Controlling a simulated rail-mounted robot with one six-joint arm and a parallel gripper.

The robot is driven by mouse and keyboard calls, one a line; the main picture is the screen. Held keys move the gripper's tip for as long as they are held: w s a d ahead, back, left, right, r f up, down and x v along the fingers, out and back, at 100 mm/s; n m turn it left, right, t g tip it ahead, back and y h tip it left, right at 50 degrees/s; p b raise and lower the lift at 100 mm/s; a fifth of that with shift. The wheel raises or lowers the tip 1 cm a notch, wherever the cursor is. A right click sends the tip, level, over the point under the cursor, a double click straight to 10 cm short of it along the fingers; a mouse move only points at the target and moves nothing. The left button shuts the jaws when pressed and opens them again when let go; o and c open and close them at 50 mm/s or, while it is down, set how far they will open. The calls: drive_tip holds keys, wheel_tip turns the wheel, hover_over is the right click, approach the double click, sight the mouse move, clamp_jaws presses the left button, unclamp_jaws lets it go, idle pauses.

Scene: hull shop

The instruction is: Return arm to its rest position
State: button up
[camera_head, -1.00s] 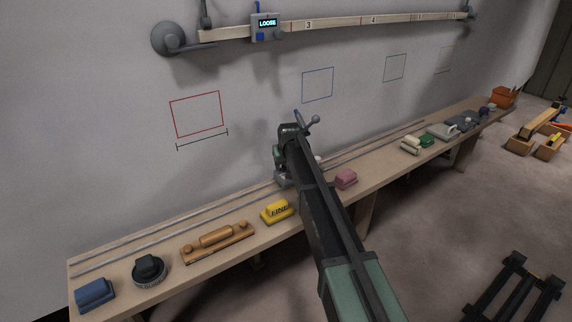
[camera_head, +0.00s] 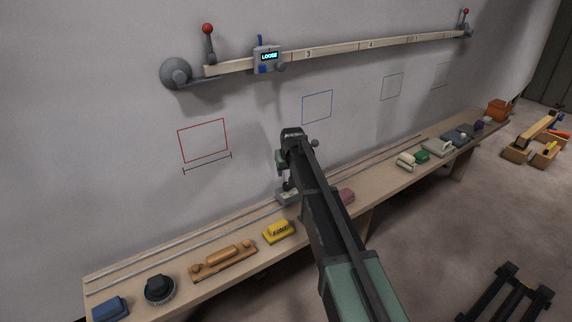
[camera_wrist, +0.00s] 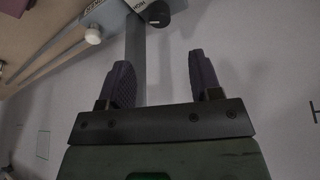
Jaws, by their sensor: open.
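My arm reaches from the lower right of the head view toward the bench and wall. My gripper shows in the wrist view (camera_wrist: 158,88) with its two dark purple fingers apart and nothing between them. In the head view my gripper is mostly hidden by my own wrist. A grey device (camera_head: 287,197) stands on the bench below my wrist. In the wrist view a device with a black knob (camera_wrist: 158,14) shows beyond the fingers, apart from them.
The long bench (camera_head: 215,284) carries a blue block (camera_head: 110,309), a black round brush (camera_head: 159,289), a wooden sander (camera_head: 223,262), a yellow block (camera_head: 279,231) and a pink block (camera_head: 347,196). A wall rail (camera_head: 340,47) bears a display unit (camera_head: 268,58) reading LOOSE. An orange bin (camera_head: 498,109) stands at the far end.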

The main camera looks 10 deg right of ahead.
drive_tip(key=s+f+g, duration=0.1)
drive_tip(key=s+g, duration=0.3)
drive_tip(key=s, duration=3.5)
wheel_tip(320, 180, up, 15)
drive_tip(key=p, duration=1.5)
drive_tip(key=shift+w+m, duration=0.3)
drive_tip(key=shift+m, duration=0.1)
